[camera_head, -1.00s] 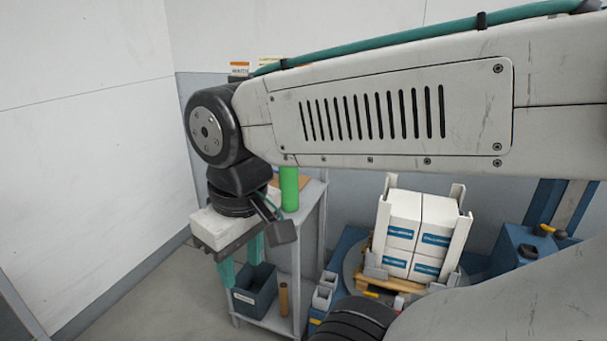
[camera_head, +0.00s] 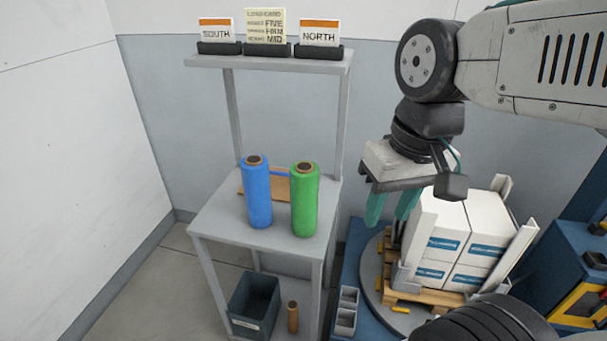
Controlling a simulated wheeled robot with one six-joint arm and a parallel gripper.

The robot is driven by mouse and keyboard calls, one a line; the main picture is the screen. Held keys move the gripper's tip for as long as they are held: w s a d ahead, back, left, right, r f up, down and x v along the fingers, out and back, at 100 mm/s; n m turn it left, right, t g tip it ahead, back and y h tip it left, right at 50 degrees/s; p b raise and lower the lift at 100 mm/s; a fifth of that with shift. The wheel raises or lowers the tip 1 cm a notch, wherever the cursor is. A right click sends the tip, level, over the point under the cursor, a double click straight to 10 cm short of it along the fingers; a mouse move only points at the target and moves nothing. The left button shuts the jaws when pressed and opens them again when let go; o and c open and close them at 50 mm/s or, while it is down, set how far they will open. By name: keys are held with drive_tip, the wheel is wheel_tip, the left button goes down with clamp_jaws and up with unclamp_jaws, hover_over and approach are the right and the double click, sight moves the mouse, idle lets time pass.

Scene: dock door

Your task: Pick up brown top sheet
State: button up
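A flat brown piece (camera_head: 281,187), which looks like the brown top sheet, lies on the grey stand's table top (camera_head: 222,215). It is partly hidden behind a blue roll (camera_head: 257,195) and a green roll (camera_head: 304,203), both standing upright. My gripper (camera_head: 388,222) points down to the right of the stand, apart from the sheet. Its two teal fingers are spread with a gap and hold nothing that I can see. It hangs beside the boxes, in front of the turntable area.
White boxes (camera_head: 446,225) are stacked on a wooden pallet (camera_head: 425,294) on a round turntable (camera_head: 372,270), between white corner posts. Signs (camera_head: 266,27) stand on the stand's upper shelf (camera_head: 270,60). A dark bin (camera_head: 254,302) and a brown tube (camera_head: 293,317) sit below.

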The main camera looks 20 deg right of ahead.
sight(280, 174)
drive_tip(key=w+a+m+y, duration=0.1)
drive_tip(key=w+m+y, duration=0.55)
drive_tip(key=w, duration=0.75)
drive_tip(key=w+d+f+m+t+y, duration=0.1)
drive_tip(key=w+d+m+t, duration=0.1)
drive_tip(key=w+d+m, duration=0.35)
drive_tip(key=w+d+f+m+t+y, duration=0.1)
drive_tip(key=w+d+m+t, duration=0.15)
drive_tip(key=w+m, duration=0.6)
drive_tip(key=w+a+f+m, duration=0.1)
drive_tip(key=w+f, duration=0.4)
drive_tip(key=f, duration=0.1)
drive_tip(key=w+a+f+m+t+y, duration=0.1)
drive_tip(key=w+f, duration=0.4)
drive_tip(key=f, duration=0.2)
drive_tip(key=w+a+f+m+t, duration=0.1)
drive_tip(key=w+f, duration=0.4)
drive_tip(key=f, duration=0.2)
drive_tip(key=shift+w+a+m+y, duration=0.15)
drive_tip(key=shift+w+m+y, duration=0.1)
drive_tip(key=shift+w+m, duration=0.15)
drive_tip(key=x, duration=0.8)
drive_tip(key=shift+f, duration=0.25)
clamp_jaws()
